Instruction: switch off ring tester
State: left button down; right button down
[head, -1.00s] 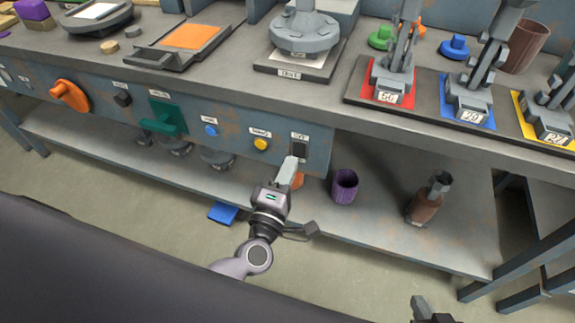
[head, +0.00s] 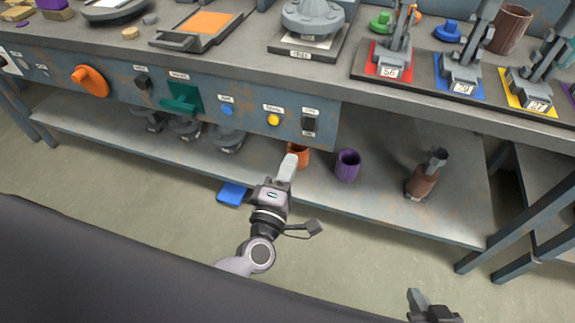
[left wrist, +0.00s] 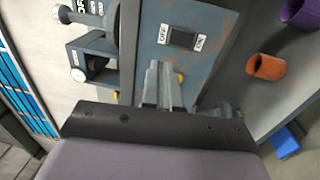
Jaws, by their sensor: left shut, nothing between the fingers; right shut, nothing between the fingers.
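A black rocker switch (head: 309,124) sits at the right end of the blue-grey front panel (head: 325,135). In the left wrist view the same switch (left wrist: 183,38) has an OFF label on its left and an ON label on its right. I cannot tell which side is pressed in. Above it on the bench stands a grey flanged device (head: 312,20) on a labelled plate; its label is too small to read surely. My left gripper (head: 290,160) is shut and empty, below and left of the switch, apart from it. My right gripper (head: 416,296) is shut and empty at the bottom edge.
The panel also carries a yellow button (head: 273,120), a blue button (head: 227,110), a green handle (head: 183,98) and an orange knob (head: 90,81). On the lower shelf stand an orange cup (head: 302,154), a purple cup (head: 347,165) and a brown bottle-like object (head: 420,182).

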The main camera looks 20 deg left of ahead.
pick_arm(q)
jog(key=shift+s, duration=0.35)
pick_arm(e)
jog(key=shift+s, duration=0.35)
